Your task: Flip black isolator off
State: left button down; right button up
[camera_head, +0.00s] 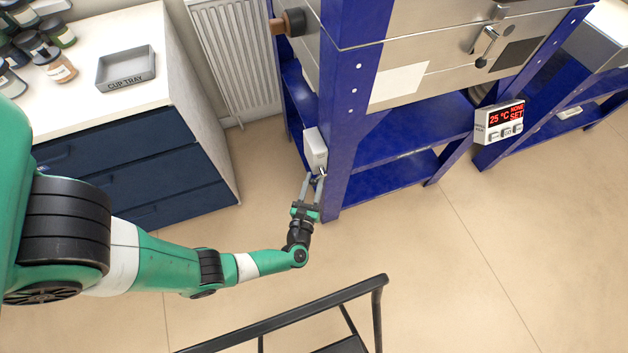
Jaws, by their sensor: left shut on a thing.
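A small pale box (314,147) is fixed to the side of the kiln's blue left leg. My left gripper (316,176) is at the lower end of this box, its two fingers pointing up at it. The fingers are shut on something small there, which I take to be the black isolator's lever. The lever is too small and too hidden by the fingers to tell its position. My right gripper is not in view.
The kiln's blue frame (345,130) stands just right of the gripper. A controller (499,122) reading 25 °C hangs at the right. A white-topped cabinet (190,110) with a cup tray (126,72) and jars stands left. A dark rail (300,312) crosses the foreground. Floor between is clear.

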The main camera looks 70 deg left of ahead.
aim_at(312, 180)
pick_arm(q)
jog(key=shift+s+r+m+h+p, duration=0.15)
jog(key=shift+r+m+h+p, duration=0.25)
jog(key=shift+p, duration=0.55)
jog(key=r+m+g+p, duration=0.1)
jog(key=m+p, duration=0.1)
jog(key=p, duration=0.2)
jog(key=r+m+g+h+p, duration=0.1)
jog(key=m+g+p, duration=0.1)
jog(key=p, duration=0.2)
jog(key=r+m+g+h+p, duration=0.1)
jog(key=m+g+p, duration=0.1)
jog(key=p, duration=0.2)
jog(key=shift+s+r+p, duration=0.3)
jog(key=shift+s+r, duration=0.1)
jog(key=shift+w+r+m+g+h+p, duration=0.1)
jog(key=shift+r+m+g+h+p, duration=0.2)
jog(key=shift+m+g+p, duration=0.5)
jog(key=shift+w+r+m+g, duration=0.1)
jog(key=shift+r+m+g, duration=0.1)
jog(key=shift+m+g, duration=0.35)
jog(key=shift+w+r+m+g, duration=0.1)
jog(key=shift+r+m+g, duration=0.05)
jog(key=shift+m+g, duration=0.35)
jog(key=c, duration=0.6)
grip_release()
jog(key=shift+w, duration=0.15)
